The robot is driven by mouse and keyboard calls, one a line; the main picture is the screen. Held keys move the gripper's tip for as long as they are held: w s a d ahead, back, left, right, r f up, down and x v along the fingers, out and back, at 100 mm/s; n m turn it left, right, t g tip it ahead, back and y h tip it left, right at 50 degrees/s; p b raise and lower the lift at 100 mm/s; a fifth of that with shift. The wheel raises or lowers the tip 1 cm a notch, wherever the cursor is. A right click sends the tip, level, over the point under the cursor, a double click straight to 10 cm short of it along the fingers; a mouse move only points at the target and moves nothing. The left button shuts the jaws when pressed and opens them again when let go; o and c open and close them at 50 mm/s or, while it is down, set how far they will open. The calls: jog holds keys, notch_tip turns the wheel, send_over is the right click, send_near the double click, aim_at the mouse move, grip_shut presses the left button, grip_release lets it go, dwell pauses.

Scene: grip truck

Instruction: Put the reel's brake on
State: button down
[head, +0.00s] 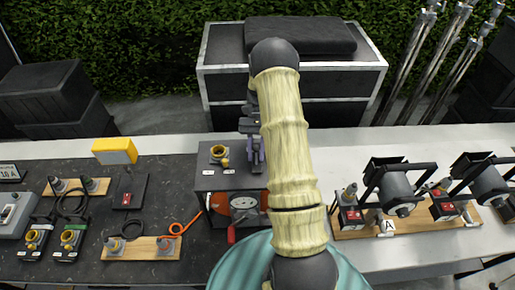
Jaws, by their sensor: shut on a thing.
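The reel (244,204) sits low in a dark grey housing (212,178) on the bench. It has a silver hub, orange-red sides and a red handle (231,236) at its lower left. My gripper (257,160) reaches down at the right part of the housing's top, above and behind the reel. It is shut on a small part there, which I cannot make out. My pale yellow arm covers the right side of the reel and housing. I cannot pick out the brake or tell its position.
A yellow connector (219,154) stands on the housing's top, left of my gripper. A wooden board (142,248) and an orange cable (182,229) lie to the left. Lamps (397,190) stand on a board to the right. A large case (222,75) stands behind.

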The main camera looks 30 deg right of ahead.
jog(key=shift+w+g, duration=0.15)
jog(key=shift+g, duration=0.25)
jog(key=c, duration=1.3)
grip_release()
jog(key=shift+d+f, duration=0.1)
jog(key=shift+o, duration=0.2)
jog(key=shift+w+d+b, duration=0.25)
jog(key=shift+w+b, duration=0.2)
jog(key=shift+w, duration=0.05)
jog(key=shift+b+v, duration=1.05)
jog(key=shift+v, duration=2.25)
jog(key=shift+s, duration=0.15)
